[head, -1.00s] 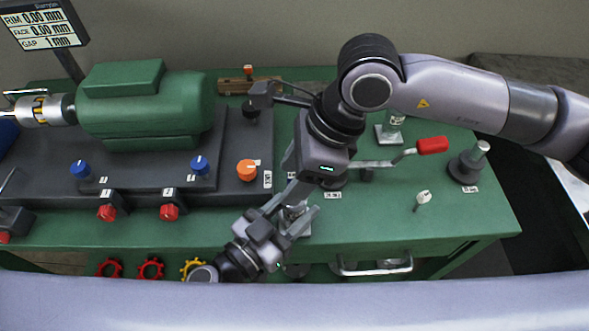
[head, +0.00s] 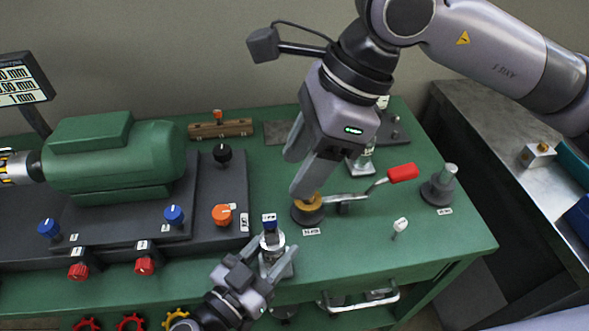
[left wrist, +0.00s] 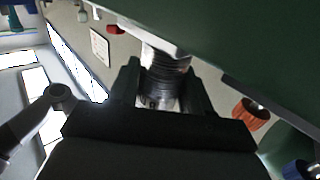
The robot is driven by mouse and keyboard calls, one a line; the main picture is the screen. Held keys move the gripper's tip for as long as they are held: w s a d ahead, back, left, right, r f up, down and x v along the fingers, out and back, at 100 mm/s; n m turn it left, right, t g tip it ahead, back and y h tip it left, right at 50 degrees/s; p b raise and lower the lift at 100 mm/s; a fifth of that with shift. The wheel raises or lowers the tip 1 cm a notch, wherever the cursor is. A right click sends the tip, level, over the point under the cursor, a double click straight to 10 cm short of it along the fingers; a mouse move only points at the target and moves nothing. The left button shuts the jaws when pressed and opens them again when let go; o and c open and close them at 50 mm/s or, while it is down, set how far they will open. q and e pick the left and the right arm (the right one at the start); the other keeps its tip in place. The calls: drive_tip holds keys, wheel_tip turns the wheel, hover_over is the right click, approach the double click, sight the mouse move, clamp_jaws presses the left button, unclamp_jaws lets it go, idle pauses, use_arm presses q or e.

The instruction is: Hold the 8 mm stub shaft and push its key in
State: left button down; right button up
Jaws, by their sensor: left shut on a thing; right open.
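My left gripper (head: 272,252) is low in the head view, at the bench's front edge. It is shut around an upright silver cylindrical piece (head: 271,240), likely the stub shaft, with a small blue and white part (head: 269,221) on top. The left wrist view shows a ribbed metal cylinder (left wrist: 164,78) between the fingers. My right gripper (head: 298,173) is open, up and to the right of the left one. Its lower fingertip is close to a brass-coloured ring (head: 309,203) on a dark stand; contact cannot be told. I cannot make out the key.
A red-handled lever (head: 402,172), a dark post stand (head: 440,187) and a small white-tipped piece (head: 401,225) are on the right of the green bench (head: 445,240). The green motor (head: 110,158) and an orange knob (head: 222,215) are on the left.

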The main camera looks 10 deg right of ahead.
use_arm(q)
drive_tip(key=shift+c, duration=2.1)
unclamp_jaws()
